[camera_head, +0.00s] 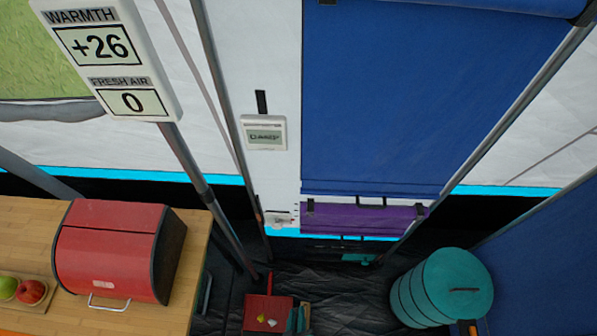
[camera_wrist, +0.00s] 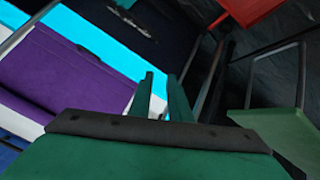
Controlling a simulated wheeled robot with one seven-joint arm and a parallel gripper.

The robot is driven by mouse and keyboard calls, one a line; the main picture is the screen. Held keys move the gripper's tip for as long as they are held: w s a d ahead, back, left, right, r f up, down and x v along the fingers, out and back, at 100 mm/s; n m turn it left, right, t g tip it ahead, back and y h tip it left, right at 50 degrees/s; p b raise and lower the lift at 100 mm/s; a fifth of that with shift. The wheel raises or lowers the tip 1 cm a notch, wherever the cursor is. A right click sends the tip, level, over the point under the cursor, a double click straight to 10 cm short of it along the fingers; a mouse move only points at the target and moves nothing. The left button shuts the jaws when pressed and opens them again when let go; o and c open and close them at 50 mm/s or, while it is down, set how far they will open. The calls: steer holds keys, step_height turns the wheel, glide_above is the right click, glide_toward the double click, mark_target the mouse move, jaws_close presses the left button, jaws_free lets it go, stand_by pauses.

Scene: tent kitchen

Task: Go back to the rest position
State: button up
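My gripper (camera_wrist: 160,76) shows in the camera_wrist view, with a green body across the bottom and a dark band along its front edge. Its two thin fingers point up the picture and stand apart by a narrow gap. White and cyan background shows between them, and nothing is held. A purple panel (camera_wrist: 75,75) lies beyond and left of the fingers. I cannot clearly make out my gripper in the camera_head view.
A wooden counter (camera_head: 25,222) at left bears a red bread box (camera_head: 105,250) and apples (camera_head: 30,291). A teal round container (camera_head: 440,288) stands at right. A red dustpan-like object (camera_head: 262,308) lies on the dark floor. Grey tent poles (camera_head: 225,95) cross the view.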

step_height(320, 180, up, 29)
steer(key=s+m+t, duration=0.2)
steer(key=m+t, duration=0.2)
steer(key=t, duration=0.2)
steer(key=shift+d+r+m+y, duration=0.2)
steer(key=shift+d+m+y, duration=0.1)
steer(key=shift+m, duration=0.1)
steer(key=shift+s, duration=0.1)
